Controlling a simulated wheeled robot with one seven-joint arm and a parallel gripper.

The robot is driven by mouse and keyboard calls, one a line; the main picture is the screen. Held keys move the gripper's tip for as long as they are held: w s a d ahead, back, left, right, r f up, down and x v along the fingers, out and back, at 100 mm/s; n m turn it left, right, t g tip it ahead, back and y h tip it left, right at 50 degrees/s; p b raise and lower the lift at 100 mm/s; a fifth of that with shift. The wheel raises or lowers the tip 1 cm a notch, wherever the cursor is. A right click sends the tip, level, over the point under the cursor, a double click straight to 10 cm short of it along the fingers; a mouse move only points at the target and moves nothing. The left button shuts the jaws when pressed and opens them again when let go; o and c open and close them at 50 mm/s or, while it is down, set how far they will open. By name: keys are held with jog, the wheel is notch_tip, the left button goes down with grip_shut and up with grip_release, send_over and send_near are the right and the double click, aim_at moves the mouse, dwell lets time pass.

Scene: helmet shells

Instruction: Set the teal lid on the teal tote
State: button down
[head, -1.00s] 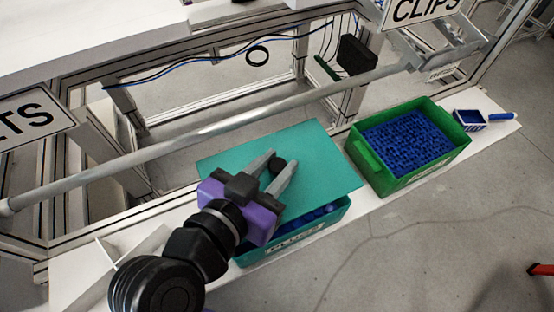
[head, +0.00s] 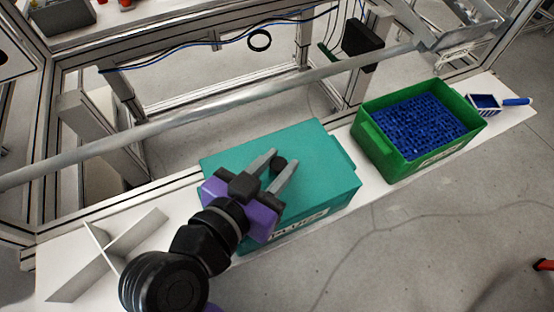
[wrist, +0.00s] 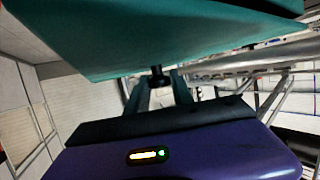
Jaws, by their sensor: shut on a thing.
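The teal lid (head: 312,148) is a flat plate with a round black knob (head: 278,163). It lies level over the teal tote (head: 338,203) and covers its opening; its edges look in line with the rim. I cannot tell whether it touches the rim all round. The tote has a white label on its front, partly hidden by my gripper. My gripper (head: 274,170) is shut on the lid's knob, one finger on each side. In the wrist view the teal lid (wrist: 150,40) fills the top, with the knob (wrist: 157,75) between the fingertips. The tote's contents are hidden.
A green tote (head: 375,150) full of blue pieces stands to the right on the white shelf (head: 190,212). Beyond it are a small blue container (head: 484,103) and a blue-handled item (head: 517,101). A white divider (head: 110,245) stands left. A grey rail (head: 230,103) runs behind.

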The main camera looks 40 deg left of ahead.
jog(key=shift+f, duration=0.2)
jog(key=c, duration=1)
grip_release()
jog(key=shift+b+v, duration=0.55)
jog(key=shift+v, duration=3.35)
